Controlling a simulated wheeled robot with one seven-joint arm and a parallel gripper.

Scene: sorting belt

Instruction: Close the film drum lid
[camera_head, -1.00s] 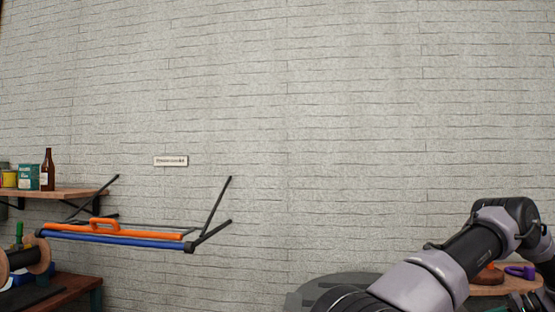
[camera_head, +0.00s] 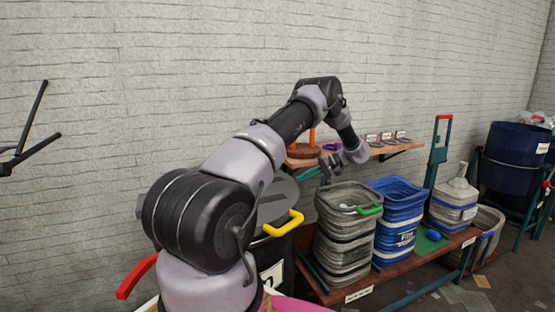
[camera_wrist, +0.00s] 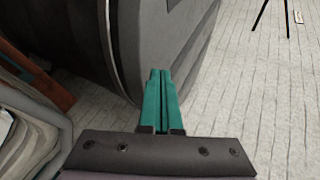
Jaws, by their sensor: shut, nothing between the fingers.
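A dark drum (camera_head: 285,258) stands behind my arm, with a yellow handle (camera_head: 283,224) at its rim and a partly covered white label. Its round grey lid (camera_head: 284,196) shows above the rim; my arm hides much of it, and I cannot tell its tilt. My gripper (camera_head: 308,174) is beside the lid, near the wall shelf. In the wrist view the teal fingers of my gripper (camera_wrist: 162,88) are shut with nothing between them. They point at a large dark curved surface with a metallic rim (camera_wrist: 122,50); contact cannot be told.
A grey bin (camera_head: 345,235) and a blue bin (camera_head: 398,215) stand on a low bench right of the drum. A wall shelf (camera_head: 385,150) is behind. A blue drum (camera_head: 515,155) holding pale film stands far right. A red handle (camera_head: 137,275) is at lower left.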

